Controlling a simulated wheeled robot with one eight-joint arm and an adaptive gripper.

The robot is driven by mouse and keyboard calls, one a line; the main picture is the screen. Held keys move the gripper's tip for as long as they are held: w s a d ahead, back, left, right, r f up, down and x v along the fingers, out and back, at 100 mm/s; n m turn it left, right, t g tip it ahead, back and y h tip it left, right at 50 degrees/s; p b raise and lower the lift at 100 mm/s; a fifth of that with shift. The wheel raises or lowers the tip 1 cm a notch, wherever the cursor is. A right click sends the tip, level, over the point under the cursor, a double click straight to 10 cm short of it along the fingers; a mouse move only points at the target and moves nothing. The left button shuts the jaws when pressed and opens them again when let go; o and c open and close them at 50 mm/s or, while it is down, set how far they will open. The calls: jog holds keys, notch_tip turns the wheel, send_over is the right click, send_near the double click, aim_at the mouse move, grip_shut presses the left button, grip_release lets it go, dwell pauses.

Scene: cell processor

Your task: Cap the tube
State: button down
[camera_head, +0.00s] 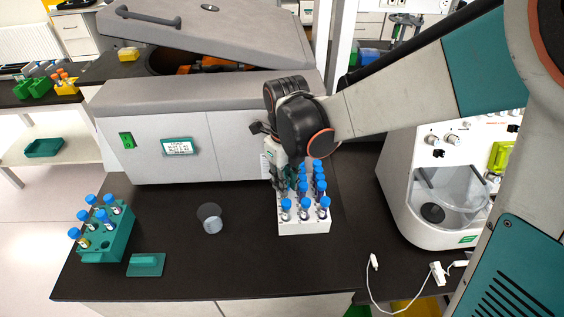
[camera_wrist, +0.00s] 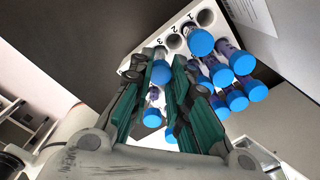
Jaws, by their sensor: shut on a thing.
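The white tube rack (camera_head: 303,228) stands on the dark bench and holds several tubes with blue caps (camera_head: 323,202). In the wrist view the rack (camera_wrist: 190,19) shows numbered positions and two empty holes near its edge. My gripper (camera_head: 284,182) is at the rack's back left, pointing down. In the wrist view its green-padded fingers (camera_wrist: 166,75) are shut on a blue-capped tube (camera_wrist: 161,72) beside the number 3. The fingers hide part of this tube. I cannot tell whether it is seated in its hole or how tightly the cap sits.
A teal rack (camera_head: 104,243) with several blue-capped tubes stands at the bench's left. A large grey machine (camera_head: 160,110) stands behind, a white device (camera_head: 440,195) at right. The front middle is clear.

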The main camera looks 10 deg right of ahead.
jog(key=c, duration=1.6)
grip_release()
jog(key=n, duration=0.3)
jog(key=shift+n, duration=0.4)
jog(key=n, duration=0.2)
jog(key=shift+n, duration=0.3)
jog(key=shift+n, duration=1)
jog(key=n, duration=0.4)
jog(key=shift+b, duration=0.35)
